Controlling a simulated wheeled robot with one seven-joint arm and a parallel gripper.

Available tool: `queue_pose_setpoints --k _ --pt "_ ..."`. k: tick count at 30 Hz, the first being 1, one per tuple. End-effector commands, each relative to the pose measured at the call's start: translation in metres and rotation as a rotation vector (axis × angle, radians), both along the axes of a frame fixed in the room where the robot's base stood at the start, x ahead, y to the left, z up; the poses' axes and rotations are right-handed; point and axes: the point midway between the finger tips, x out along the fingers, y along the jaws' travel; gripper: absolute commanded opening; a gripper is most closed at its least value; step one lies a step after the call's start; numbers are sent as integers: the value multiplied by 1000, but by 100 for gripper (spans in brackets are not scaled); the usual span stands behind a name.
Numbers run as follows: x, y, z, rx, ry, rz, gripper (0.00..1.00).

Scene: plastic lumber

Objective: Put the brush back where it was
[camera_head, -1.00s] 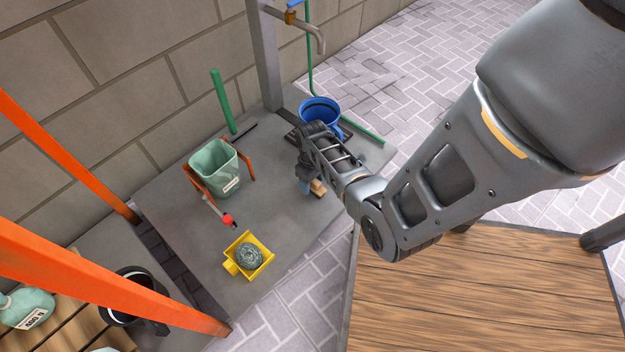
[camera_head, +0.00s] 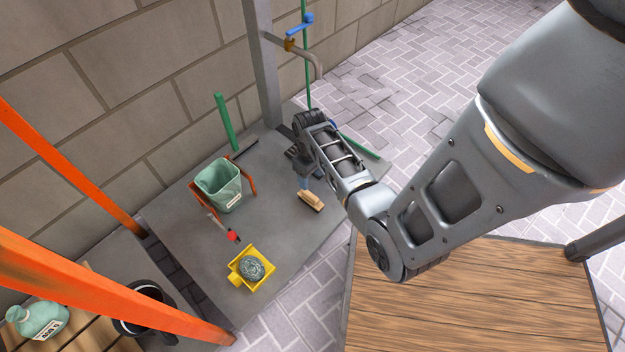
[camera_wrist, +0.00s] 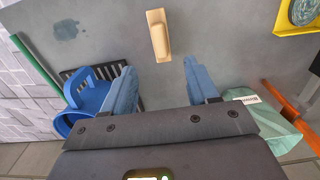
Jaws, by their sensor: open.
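The brush (camera_head: 311,200), a tan wooden block with dark bristles, lies on the grey slab near its front right edge. It also shows in the wrist view (camera_wrist: 158,36), beyond the fingertips and roughly in line with the gap between them. My gripper (camera_head: 303,182) is just behind the brush in the head view, apart from it. In the wrist view my gripper (camera_wrist: 158,70) has its two blue fingers spread wide with nothing between them.
A wooden table (camera_head: 470,300) is at front right. Slab around the brush is clear.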

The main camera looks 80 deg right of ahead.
Motion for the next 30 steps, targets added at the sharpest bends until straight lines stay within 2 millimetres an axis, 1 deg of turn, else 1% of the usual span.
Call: queue_pose_setpoints --k 2,5,8,9,11,12,14,15,16,18,20,23,24,26,27,29,30 --pt "0 6 1 -9 -5 8 59" --pt "1 26 -5 -47 -30 31 59" --pt "2 58 -9 -115 -81 73 59" --pt "2 72 -9 -149 -111 92 59" --pt "0 94 -6 -195 -158 123 59" --pt "-1 108 -2 -225 -193 143 59" --pt "-4 129 6 -266 -248 171 59" --pt "-7 143 12 -290 -286 191 59" --pt "-9 152 18 -308 -317 206 59" --pt "-15 175 34 -344 -389 239 59" --pt "-21 193 51 -369 -454 265 59" --pt "-33 221 84 -403 -568 311 59" --pt "-38 231 100 -413 -617 327 59" --pt "-46 246 124 -423 -689 351 59" --pt "-51 255 142 -428 -738 365 59" --pt "-59 268 170 -430 -814 388 59" --pt "-65 276 189 -428 -865 401 59"
